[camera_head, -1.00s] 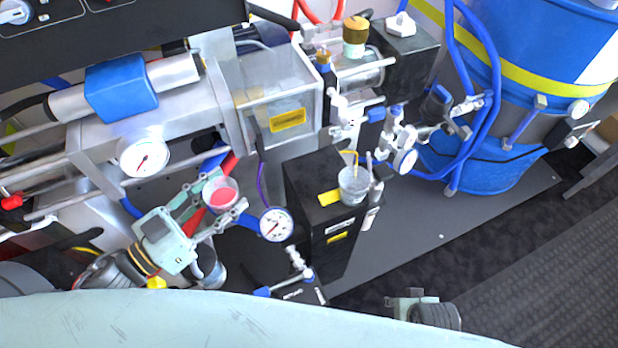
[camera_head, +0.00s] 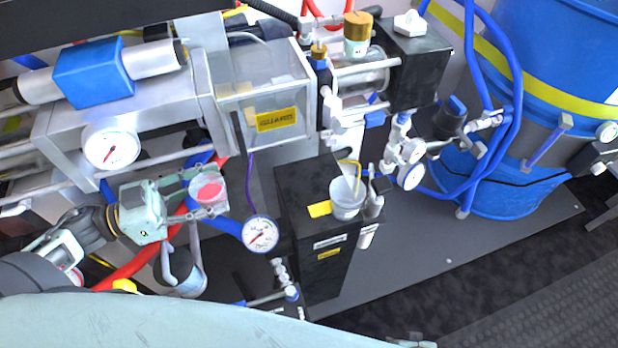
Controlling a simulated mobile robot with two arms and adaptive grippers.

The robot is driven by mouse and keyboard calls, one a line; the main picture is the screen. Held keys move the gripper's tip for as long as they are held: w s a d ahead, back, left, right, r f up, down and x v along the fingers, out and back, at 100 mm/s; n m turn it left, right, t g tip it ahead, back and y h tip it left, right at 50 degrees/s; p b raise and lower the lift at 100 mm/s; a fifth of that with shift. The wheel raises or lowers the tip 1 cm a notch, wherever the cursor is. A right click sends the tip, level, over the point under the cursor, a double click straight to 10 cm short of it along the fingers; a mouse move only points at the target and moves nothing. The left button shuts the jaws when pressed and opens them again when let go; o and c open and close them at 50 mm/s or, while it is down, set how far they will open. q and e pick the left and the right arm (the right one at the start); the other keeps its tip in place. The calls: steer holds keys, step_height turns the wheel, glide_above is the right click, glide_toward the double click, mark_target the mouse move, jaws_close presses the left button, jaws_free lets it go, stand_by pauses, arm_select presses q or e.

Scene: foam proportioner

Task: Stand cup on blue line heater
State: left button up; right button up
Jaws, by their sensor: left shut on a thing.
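A small clear cup with red contents (camera_head: 209,193) is held between the fingers of my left gripper (camera_head: 204,196), which is shut on it. The cup is upright or nearly so, in the air in front of the machine. The line heater's blue block (camera_head: 93,73) sits around a silver cylinder at the upper left. Its top is bare, and the cup is below and to the right of it in the picture, apart from it. Only a sliver of my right gripper (camera_head: 412,342) shows at the bottom edge; its fingers cannot be made out.
A pressure gauge (camera_head: 111,148) lies between the heater and my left gripper. A second gauge (camera_head: 261,234) is right of the cup. A black box (camera_head: 314,225) carries another clear cup (camera_head: 347,198). Red and blue hoses run behind my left gripper. Blue drums (camera_head: 540,60) stand at right.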

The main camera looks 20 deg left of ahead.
arm_select(q)
steer(key=shift+w+d, duration=0.2)
steer(key=shift+d, duration=0.05)
steer(key=b+x, duration=0.2)
steer(key=x, duration=1)
steer(key=shift+d, duration=0.1)
steer(key=shift+x, duration=0.9)
steer(key=x, duration=0.3)
steer(key=shift+w+d+f, duration=0.1)
steer(key=shift+w+d, duration=0.1)
steer(key=shift+d, duration=0.1)
steer(key=shift+f, duration=0.1)
steer(key=shift+s+a, duration=0.1)
steer(key=shift+a, duration=0.05)
arm_select(e)
steer(key=w+r, duration=0.3)
steer(key=r, duration=0.3)
steer(key=shift+w+a+r, duration=0.2)
arm_select(q)
steer(key=o, duration=1.3)
steer(key=shift+f, duration=0.1)
